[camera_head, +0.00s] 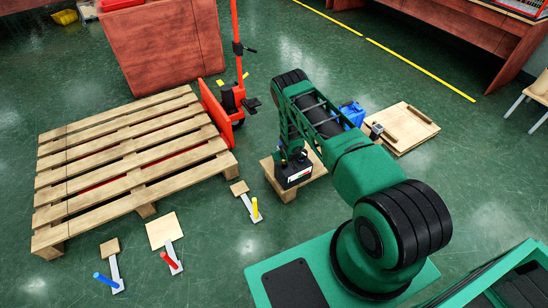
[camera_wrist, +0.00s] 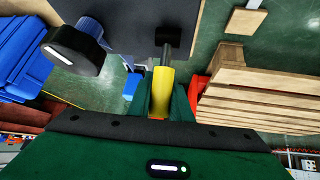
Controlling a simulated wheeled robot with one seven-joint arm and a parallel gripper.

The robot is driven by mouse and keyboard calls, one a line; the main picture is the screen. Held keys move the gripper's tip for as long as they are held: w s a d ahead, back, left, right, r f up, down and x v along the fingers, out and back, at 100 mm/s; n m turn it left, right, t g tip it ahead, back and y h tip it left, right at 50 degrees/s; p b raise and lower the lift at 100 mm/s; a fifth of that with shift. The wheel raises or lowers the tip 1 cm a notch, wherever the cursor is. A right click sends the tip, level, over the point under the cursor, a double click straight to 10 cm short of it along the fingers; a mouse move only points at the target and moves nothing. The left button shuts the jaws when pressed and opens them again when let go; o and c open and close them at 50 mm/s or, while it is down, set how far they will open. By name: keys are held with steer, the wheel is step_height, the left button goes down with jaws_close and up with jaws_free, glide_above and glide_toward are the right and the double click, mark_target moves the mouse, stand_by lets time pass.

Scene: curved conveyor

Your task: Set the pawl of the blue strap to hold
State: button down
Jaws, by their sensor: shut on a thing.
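My gripper (camera_wrist: 160,92) is shut on a yellow handle (camera_wrist: 162,82) in the wrist view. The handle sits on a short metal shaft that runs up into a black block on a dark grey housing (camera_wrist: 122,38). A black knob (camera_wrist: 72,50) with a white stripe stands left of the handle. In the head view the black housing (camera_head: 293,174) rests on a low wooden stand (camera_head: 287,193), with my arm above it. A small blue patch (camera_wrist: 131,86) shows left of the fingers; I cannot tell if it is the blue strap. The pawl's setting is not clear.
A wooden pallet (camera_head: 130,165) and red pallet truck (camera_head: 217,112) are left. A blue container (camera_head: 352,112) and wooden boards (camera_head: 405,125) lie beyond my arm.

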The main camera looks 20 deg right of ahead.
steer(key=shift+w+a, duration=0.1)
steer(key=c, duration=1.6)
jaws_free()
steer(key=v, duration=1)
steer(key=shift+s+r, duration=0.25)
